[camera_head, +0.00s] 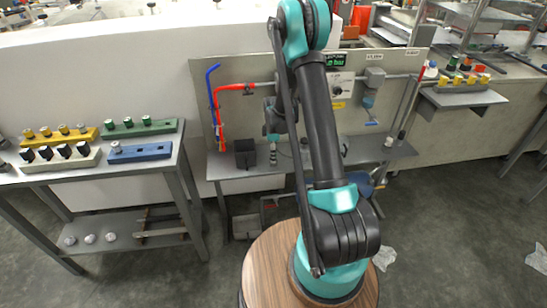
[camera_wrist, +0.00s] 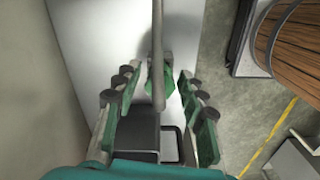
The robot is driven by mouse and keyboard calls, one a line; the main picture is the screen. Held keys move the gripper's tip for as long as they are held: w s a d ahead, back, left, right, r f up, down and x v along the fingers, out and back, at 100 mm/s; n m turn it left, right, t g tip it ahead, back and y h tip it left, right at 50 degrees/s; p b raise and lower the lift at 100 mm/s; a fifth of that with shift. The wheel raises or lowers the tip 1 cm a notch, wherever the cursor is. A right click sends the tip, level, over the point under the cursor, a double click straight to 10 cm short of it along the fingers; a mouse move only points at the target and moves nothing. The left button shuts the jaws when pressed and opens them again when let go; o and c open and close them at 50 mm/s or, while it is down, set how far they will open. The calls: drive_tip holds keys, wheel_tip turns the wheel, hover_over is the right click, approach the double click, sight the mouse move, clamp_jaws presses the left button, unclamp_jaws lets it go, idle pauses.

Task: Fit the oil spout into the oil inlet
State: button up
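My gripper (camera_wrist: 158,76) shows in the wrist view with its two green-padded fingers apart. A thin grey upright rod (camera_wrist: 157,40) runs between the fingers, with a visible gap on each side. A green part (camera_wrist: 155,82) sits behind the rod, between the fingertips. I cannot tell whether the rod or the green part is the oil spout. In the head view my gripper (camera_head: 272,135) is low in front of the panel, partly hidden by my arm, above a small grey fitting (camera_head: 273,155) on the bench. I cannot make out the oil inlet for certain.
The bench (camera_head: 225,168) carries a dark box (camera_head: 245,152) left of my gripper. Red (camera_head: 214,100) and blue (camera_head: 208,78) pipes stand at the panel's left. A rack table (camera_head: 160,160) with coloured blocks is at left. A shelf (camera_head: 462,99) with yellow parts is at right.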

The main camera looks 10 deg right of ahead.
clamp_jaws()
drive_tip(key=shift+r, duration=0.1)
